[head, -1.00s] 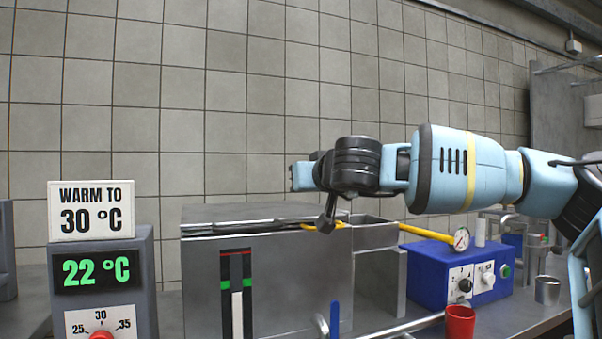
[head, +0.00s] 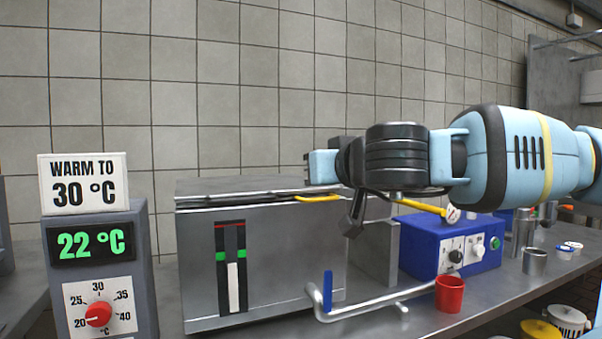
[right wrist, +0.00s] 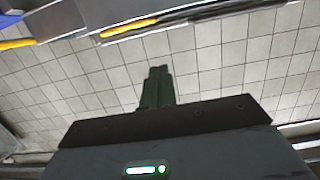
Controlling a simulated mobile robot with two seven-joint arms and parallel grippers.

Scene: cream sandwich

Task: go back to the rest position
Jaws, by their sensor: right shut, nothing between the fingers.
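My right arm comes in from the right in the head view, its wrist (head: 396,160) above the right part of the steel box machine. Its fingertips cannot be made out there. In the right wrist view my right gripper (right wrist: 158,75) has its two dark fingers together, with nothing between them, against the tiled wall. My left gripper is not in view.
A steel box (head: 280,270) with a level gauge stands below the arm. A control box (head: 95,245) reads 22 °C under a "WARM TO 30 °C" sign (head: 83,182). A blue unit (head: 450,247), a red cup (head: 449,294) and a bent pipe (head: 375,302) stand right. Open air lies above.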

